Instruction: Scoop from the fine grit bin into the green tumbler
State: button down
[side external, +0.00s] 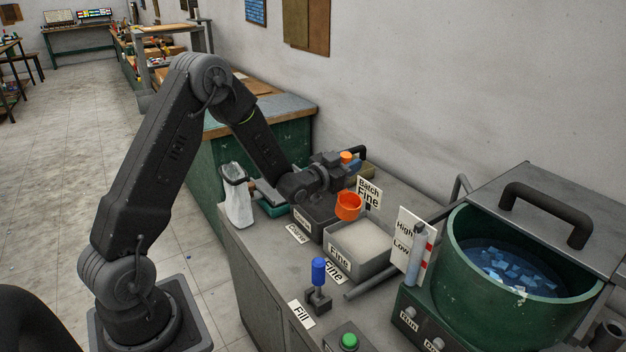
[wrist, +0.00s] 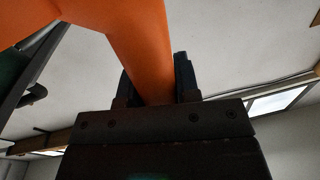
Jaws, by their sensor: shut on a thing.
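My gripper (side external: 346,172) is shut on the handle of an orange scoop (side external: 348,207). In the wrist view the orange handle (wrist: 143,62) runs between both fingers. The scoop's cup hangs near the back left edge of the fine grit bin (side external: 345,260), apparently above it. I cannot tell whether the cup holds grit. The bin is grey, labelled Fine, and full of pale grit (side external: 361,238). The green tumbler (side external: 458,262) stands at the right, open at the top, with blue pieces in liquid inside.
A dark bin labelled Coarse (side external: 318,217) sits left of the fine bin. A Batch Fine sign (side external: 369,192) and a High/Low gauge sign (side external: 405,240) stand upright nearby. A blue-handled lever (side external: 318,272) and green button (side external: 349,341) are in front.

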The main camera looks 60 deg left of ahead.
aim_at(354, 203)
jog(key=shift+m, duration=0.3)
jog(key=shift+w+d+f, duration=0.35)
jog(key=shift+d+f, duration=0.05)
jog(key=shift+f, duration=1.45)
jog(key=shift+w+d+f, duration=0.3)
jog(key=shift+d+f, duration=0.15)
jog(key=shift+f, duration=1.4)
jog(key=shift+w+d+f, duration=0.35)
jog(key=shift+d+f, duration=0.05)
jog(key=shift+f, duration=1.45)
notch_tip(354, 203, up, 13)
jog(key=n, duration=0.3)
jog(key=shift+r+g, duration=0.15)
jog(key=shift+g, duration=0.25)
jog(key=shift+w, duration=0.1)
